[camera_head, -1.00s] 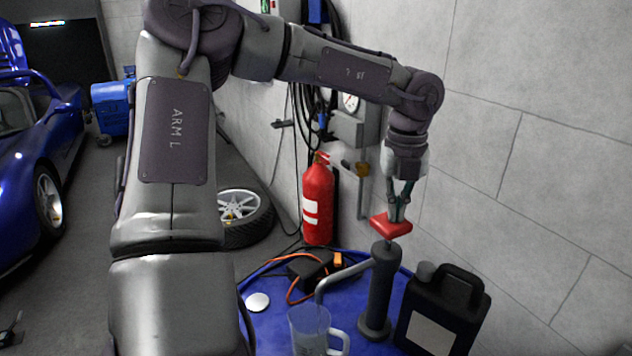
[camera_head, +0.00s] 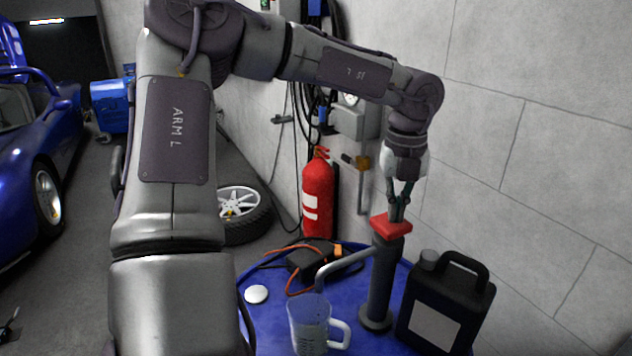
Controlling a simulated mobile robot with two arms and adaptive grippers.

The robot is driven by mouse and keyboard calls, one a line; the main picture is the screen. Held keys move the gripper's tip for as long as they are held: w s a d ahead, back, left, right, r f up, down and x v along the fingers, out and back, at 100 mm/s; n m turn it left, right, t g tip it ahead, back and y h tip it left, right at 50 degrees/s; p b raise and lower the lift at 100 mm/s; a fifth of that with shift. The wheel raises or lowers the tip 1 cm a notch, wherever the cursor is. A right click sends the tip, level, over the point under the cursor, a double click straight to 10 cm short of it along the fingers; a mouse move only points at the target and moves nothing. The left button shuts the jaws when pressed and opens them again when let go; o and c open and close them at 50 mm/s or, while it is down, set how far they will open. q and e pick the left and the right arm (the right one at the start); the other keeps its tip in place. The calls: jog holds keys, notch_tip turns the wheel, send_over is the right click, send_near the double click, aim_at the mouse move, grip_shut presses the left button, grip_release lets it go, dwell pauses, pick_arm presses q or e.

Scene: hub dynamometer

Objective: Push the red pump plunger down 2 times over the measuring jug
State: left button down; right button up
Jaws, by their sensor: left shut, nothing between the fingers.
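The red pump plunger (camera_head: 392,227) sits low, close on top of the dark upright pump body (camera_head: 379,285). The pump's grey spout (camera_head: 340,262) reaches left, its end by the rim of the clear measuring jug (camera_head: 308,325). The jug stands on the blue round table with its handle to the right. My left gripper (camera_head: 398,214) points down with its fingers shut and empty. Its fingertips are at the top of the plunger and appear to touch it. My right gripper is not in view.
A black canister (camera_head: 445,305) stands just right of the pump. A charger box with orange cable (camera_head: 310,258) and a white disc (camera_head: 256,294) lie on the blue table (camera_head: 262,325). A fire extinguisher (camera_head: 318,198) hangs behind, near the wall.

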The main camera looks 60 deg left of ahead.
pick_arm(q)
jog(key=shift+s+f+b, duration=0.1)
jog(key=shift+f+b, duration=0.4)
jog(key=shift+f, duration=0.15)
jog(key=shift+r, duration=0.1)
dwell(0.3)
jog(key=shift+r+p, duration=2.25)
jog(key=shift+r, duration=1.55)
notch_tip(320, 180, up, 6)
jog(key=p, duration=0.3)
jog(key=shift+p, duration=0.35)
